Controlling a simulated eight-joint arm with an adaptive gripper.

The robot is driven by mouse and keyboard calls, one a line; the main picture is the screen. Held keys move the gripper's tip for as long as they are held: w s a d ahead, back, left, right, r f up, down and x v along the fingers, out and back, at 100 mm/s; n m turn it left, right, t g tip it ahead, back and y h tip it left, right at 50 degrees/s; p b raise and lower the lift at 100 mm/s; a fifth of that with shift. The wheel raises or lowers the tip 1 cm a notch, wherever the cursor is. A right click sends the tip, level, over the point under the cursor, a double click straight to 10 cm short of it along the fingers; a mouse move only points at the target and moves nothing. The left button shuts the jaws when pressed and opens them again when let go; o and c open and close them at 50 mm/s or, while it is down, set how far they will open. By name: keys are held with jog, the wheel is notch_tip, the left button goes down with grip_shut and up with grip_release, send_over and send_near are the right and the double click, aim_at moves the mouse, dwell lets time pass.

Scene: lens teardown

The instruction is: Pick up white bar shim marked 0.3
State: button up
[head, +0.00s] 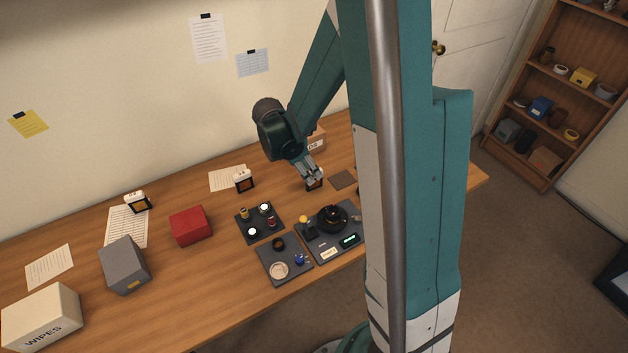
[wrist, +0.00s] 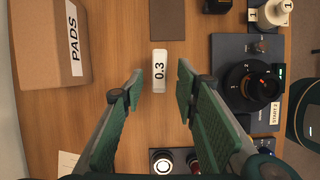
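The white bar shim marked 0.3 (wrist: 159,72) shows in the wrist view, its long side running up and down the picture. My gripper (wrist: 160,88) is open, with one green-padded finger left of the shim and one right of it. The fingertips are apart from the shim, with wood showing in both gaps. In the head view my gripper (head: 314,175) is over the back part of the desk. A small dark-framed piece (head: 314,185) shows just below it, and the fingers partly hide it.
A cardboard box marked PADS (wrist: 50,45) stands left of the shim in the wrist view. A dark mat (wrist: 167,20) lies beyond it. A black lens (wrist: 248,85) on a grey station is to the right. Similar white-topped pieces (head: 243,176) stand farther left in the head view.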

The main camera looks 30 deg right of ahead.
aim_at(314, 178)
jog(key=shift+d+f, duration=0.15)
jog(key=shift+f, duration=0.15)
jog(key=shift+b+x, duration=0.45)
jog(key=shift+x, duration=2.15)
grip_shut()
